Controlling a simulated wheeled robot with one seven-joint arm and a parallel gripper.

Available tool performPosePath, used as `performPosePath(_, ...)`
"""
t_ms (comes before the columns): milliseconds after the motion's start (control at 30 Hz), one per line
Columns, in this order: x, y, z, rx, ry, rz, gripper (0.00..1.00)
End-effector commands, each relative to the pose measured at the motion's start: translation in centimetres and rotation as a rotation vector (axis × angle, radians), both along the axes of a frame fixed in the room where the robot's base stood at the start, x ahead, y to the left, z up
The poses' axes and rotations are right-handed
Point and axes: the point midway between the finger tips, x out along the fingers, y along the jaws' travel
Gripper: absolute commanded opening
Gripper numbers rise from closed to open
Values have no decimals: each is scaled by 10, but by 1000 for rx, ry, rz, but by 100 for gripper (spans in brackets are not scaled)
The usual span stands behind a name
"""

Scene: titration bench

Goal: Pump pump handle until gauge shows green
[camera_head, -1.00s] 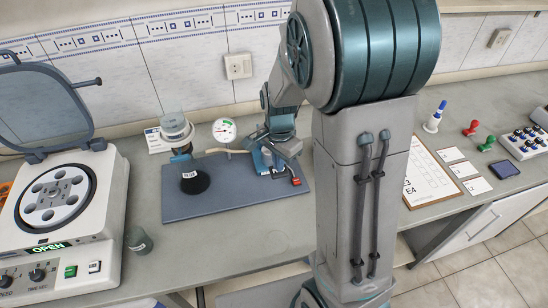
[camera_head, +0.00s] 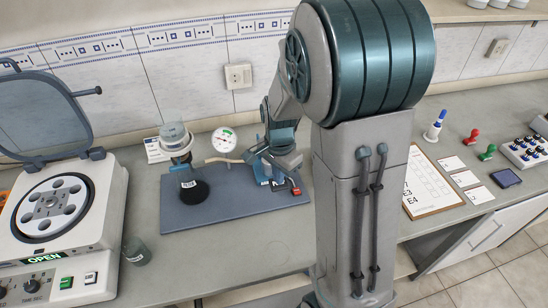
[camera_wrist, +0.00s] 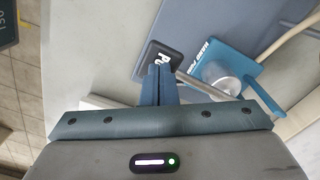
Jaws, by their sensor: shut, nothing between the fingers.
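The blue hand pump (camera_head: 264,171) sits at the right part of the dark mat. In the wrist view its blue base (camera_wrist: 208,72) carries a silver cylinder (camera_wrist: 228,75), with a metal rod running left. A black block marked "PU" (camera_wrist: 152,53), apparently the pump handle, lies at my fingertips, partly hidden. My gripper (camera_wrist: 160,68) is shut and empty; its fingers overlap the block in the picture, and I cannot tell whether they touch. The round white gauge (camera_head: 224,140) stands left of the pump, with a green arc at its upper right. Its needle is too small to read.
An open centrifuge (camera_head: 85,235) and a small jar (camera_head: 137,252) are at left. My arm hides the bench right of the pump.

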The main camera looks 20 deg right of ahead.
Motion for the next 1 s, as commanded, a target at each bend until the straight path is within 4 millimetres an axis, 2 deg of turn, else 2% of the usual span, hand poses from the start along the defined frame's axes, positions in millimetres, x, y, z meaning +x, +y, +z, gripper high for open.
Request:
performPosePath(33,0,0,10,1,-1,0,0)
performPosePath(100,0,0,18,0,-1,0,0)
performPosePath(600,1,0,66,0,-2,0,0)
performPosePath(1000,1,0,67,0,-2,0,0)
